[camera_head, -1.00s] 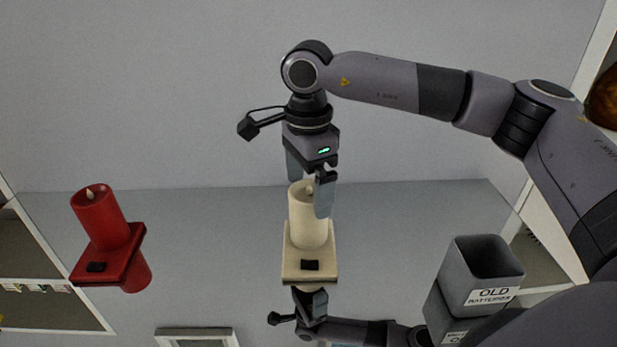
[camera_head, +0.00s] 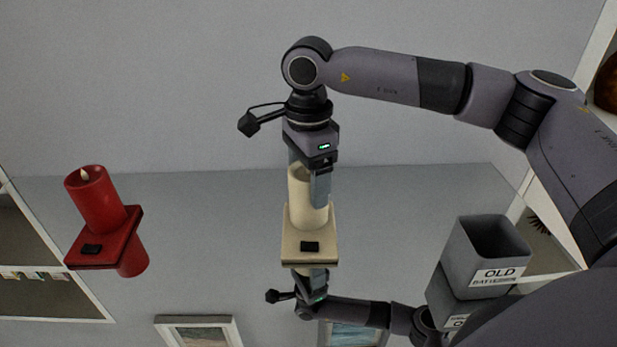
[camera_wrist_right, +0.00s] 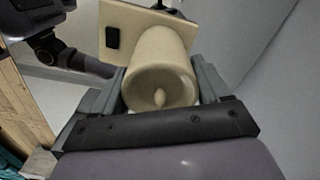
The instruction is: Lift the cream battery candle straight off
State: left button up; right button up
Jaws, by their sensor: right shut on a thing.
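The cream battery candle (camera_head: 308,217) stands upright on its square cream base (camera_head: 297,245), which has a black switch on the front. In the right wrist view the candle (camera_wrist_right: 161,62) is seen from its top end, with the wick tip in its hollow and the base (camera_wrist_right: 131,30) beyond it. My right gripper (camera_head: 307,183) comes down from above and is shut on the candle's upper part, one finger on each side. The base appears still at surface level. My left gripper is not in view.
A red candle (camera_head: 97,205) on a red base (camera_head: 118,240) is at the left. A grey bin (camera_head: 457,250) labelled for old batteries stands at the right. The glossy grey surface (camera_head: 215,230) mirrors the arm, candles and framed pictures. It is clear between the two candles.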

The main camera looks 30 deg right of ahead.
jog(key=shift+r, duration=0.2)
jog(key=shift+r+p, duration=0.55)
jog(key=shift+r, duration=0.2)
jog(key=shift+r, duration=0.15)
jog(key=shift+r+p, duration=2.05)
jog(key=shift+r, duration=0.6)
